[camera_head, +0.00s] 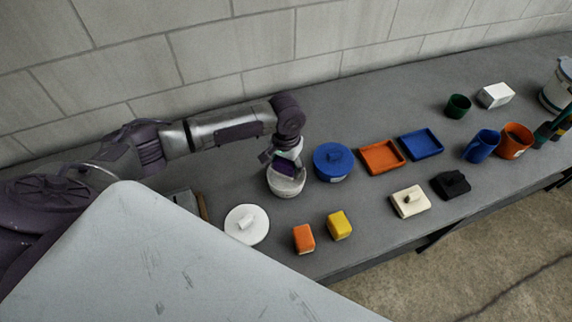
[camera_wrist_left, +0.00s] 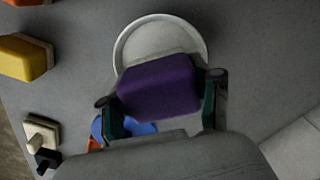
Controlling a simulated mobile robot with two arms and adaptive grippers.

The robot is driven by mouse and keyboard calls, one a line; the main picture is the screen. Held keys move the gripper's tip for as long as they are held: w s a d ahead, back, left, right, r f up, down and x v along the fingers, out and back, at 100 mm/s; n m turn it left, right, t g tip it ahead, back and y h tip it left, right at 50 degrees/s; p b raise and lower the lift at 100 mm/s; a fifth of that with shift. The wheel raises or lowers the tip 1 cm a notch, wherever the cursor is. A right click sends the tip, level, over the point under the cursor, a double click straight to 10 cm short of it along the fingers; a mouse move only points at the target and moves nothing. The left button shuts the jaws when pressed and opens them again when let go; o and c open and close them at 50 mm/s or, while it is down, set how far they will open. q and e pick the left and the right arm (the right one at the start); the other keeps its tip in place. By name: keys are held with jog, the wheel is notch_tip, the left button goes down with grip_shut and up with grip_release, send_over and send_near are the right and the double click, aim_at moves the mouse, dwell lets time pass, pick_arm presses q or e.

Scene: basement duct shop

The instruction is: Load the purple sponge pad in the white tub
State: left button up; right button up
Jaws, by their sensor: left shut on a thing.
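The white tub (camera_head: 285,188) stands on the grey table below my left gripper, near the wall side. Its round rim (camera_wrist_left: 124,45) shows in the left wrist view. My left gripper (camera_head: 284,160) is shut on the purple sponge pad (camera_wrist_left: 160,88), with one finger on each side of it. The pad is over the tub's opening and hides part of it; I cannot tell whether its lower edge is inside the rim. In the head view the pad (camera_head: 283,166) is mostly hidden by the gripper. My right gripper is not in view.
A white lid (camera_head: 246,225) lies left of the tub, and a blue lidded pot (camera_head: 332,162) stands close on its right. An orange sponge (camera_head: 304,239) and a yellow sponge (camera_head: 339,225) lie in front. Orange (camera_head: 382,157) and blue (camera_head: 421,144) trays lie farther right.

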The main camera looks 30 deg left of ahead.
pick_arm(q)
notch_tip(320, 180, up, 3)
jog(key=shift+f+p, duration=0.2)
jog(key=shift+p, duration=0.75)
jog(key=shift+r+b, duration=0.15)
jog(key=shift+b, duration=0.15)
jog(key=shift+r, duration=0.75)
